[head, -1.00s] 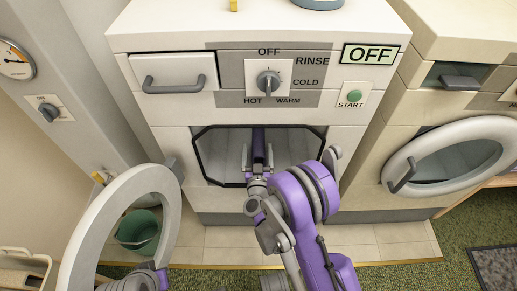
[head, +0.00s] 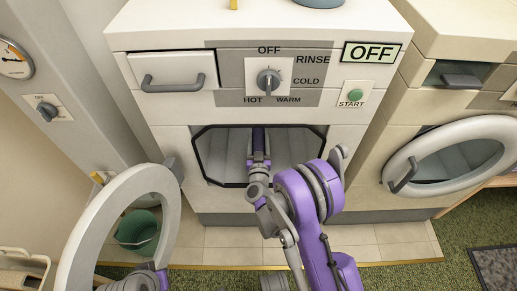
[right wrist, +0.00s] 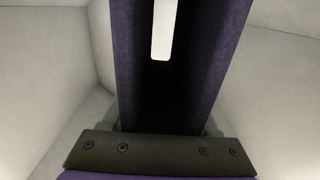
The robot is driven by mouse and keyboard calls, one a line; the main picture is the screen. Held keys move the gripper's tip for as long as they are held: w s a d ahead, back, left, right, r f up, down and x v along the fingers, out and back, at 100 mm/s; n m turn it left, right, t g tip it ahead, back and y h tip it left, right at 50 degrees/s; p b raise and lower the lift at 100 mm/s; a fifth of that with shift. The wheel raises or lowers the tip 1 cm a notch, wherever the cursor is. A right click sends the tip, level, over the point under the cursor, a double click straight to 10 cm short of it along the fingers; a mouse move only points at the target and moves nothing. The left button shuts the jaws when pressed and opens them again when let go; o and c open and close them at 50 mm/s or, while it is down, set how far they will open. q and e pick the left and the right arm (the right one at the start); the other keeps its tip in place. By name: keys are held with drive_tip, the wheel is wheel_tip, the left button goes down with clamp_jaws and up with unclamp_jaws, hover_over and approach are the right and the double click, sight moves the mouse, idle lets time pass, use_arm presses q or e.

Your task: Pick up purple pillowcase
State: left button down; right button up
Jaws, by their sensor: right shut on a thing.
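The purple pillowcase (head: 258,141) is a dark purple upright strip inside the open drum of the middle washer in the head view. In the right wrist view, the pillowcase (right wrist: 212,65) shows as two long purple sides with a dark fold between them. My right gripper (head: 258,160) is inside the drum opening, shut on the pillowcase's near end. Its fingertips are hard to make out in the wrist view. Part of my left arm shows at the lower left by the door; its gripper is not visible.
The washer's round door (head: 79,234) stands open at the left, close to my left arm. The drum's dark rim (head: 205,177) surrounds my right gripper. A green bucket (head: 137,231) stands behind the door. A second washer with a round door (head: 407,177) is at the right.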

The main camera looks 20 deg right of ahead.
clamp_jaws()
